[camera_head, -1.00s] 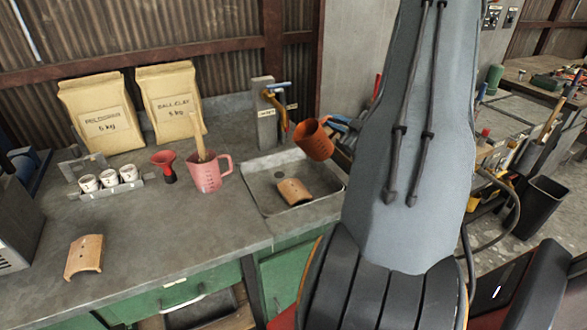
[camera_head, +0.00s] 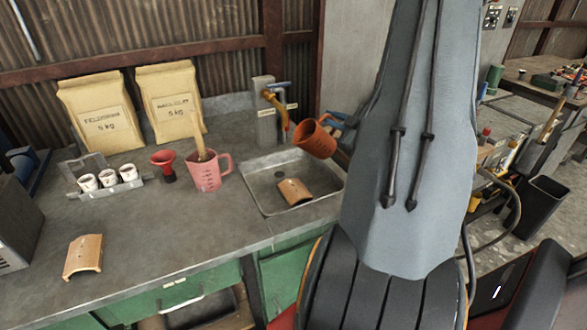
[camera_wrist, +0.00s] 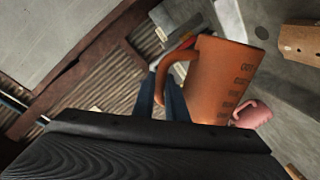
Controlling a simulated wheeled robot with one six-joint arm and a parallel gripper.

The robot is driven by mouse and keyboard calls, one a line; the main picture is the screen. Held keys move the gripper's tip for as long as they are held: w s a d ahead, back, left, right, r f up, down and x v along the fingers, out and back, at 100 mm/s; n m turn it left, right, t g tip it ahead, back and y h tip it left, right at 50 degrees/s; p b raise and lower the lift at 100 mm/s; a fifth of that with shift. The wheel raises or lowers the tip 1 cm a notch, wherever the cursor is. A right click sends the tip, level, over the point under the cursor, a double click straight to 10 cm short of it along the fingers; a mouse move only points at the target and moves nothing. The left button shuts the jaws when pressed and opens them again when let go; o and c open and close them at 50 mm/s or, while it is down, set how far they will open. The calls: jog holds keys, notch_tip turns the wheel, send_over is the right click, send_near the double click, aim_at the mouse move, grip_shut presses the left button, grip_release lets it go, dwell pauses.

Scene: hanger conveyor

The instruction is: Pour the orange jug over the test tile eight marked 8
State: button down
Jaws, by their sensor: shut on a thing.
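The orange jug (camera_head: 315,138) is in my gripper (camera_head: 338,124), held above the right part of the sink and tilted with its mouth toward the left. In the wrist view the jug (camera_wrist: 220,80) shows its handle and dark measuring marks; the blue fingers (camera_wrist: 170,92) meet at the handle. A curved tan tile (camera_head: 294,191) lies in the sink below the jug. A second curved tile (camera_head: 83,257) lies on the counter at the front left. I cannot read a number on either tile. The jug's inside is mostly dark, and no stream shows.
The metal sink (camera_head: 258,197) has a brass tap (camera_head: 277,105) behind it, close to the jug. A pink jug (camera_head: 207,174), a red funnel (camera_head: 163,163), white cups (camera_head: 108,178) and two paper sacks (camera_head: 100,110) stand to the left. The counter's front middle is clear.

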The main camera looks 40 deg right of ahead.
aim_at(319, 121)
jog(key=shift+a+r, duration=0.1)
dwell(0.4)
jog(key=shift+w+a+r+n+b, duration=0.1)
jog(key=shift+a+n+b, duration=0.2)
jog(key=shift+n, duration=0.3)
jog(key=shift+h, duration=0.3)
jog(key=shift+w+a+n+b, duration=0.1)
jog(key=shift+a+n+b, duration=0.15)
jog(key=shift+n+b, duration=0.2)
jog(key=shift+r, duration=0.1)
jog(key=shift+w+a+n+g+b, duration=0.1)
jog(key=shift+a+n+g+b, duration=0.2)
jog(key=shift+a+n+b, duration=0.25)
jog(key=shift+w+a+f+n+h+b, duration=0.15)
jog(key=shift+a+n+h+b, duration=0.1)
jog(key=shift+a+n+b, duration=0.4)
jog(key=shift+w+a+f+n+h+b, duration=0.15)
jog(key=shift+a+n+h+b, duration=0.15)
jog(key=shift+b, duration=0.65)
dwell(1.1)
jog(key=shift+w+a+f+n+h+b, duration=0.15)
jog(key=shift+a+f+n+b, duration=0.15)
jog(key=shift+a+n+b, duration=0.55)
jog(key=shift+w+a+f+n+h+b, duration=0.1)
jog(key=shift+a+f+n+b, duration=0.2)
jog(key=shift+b, duration=0.9)
dwell(0.7)
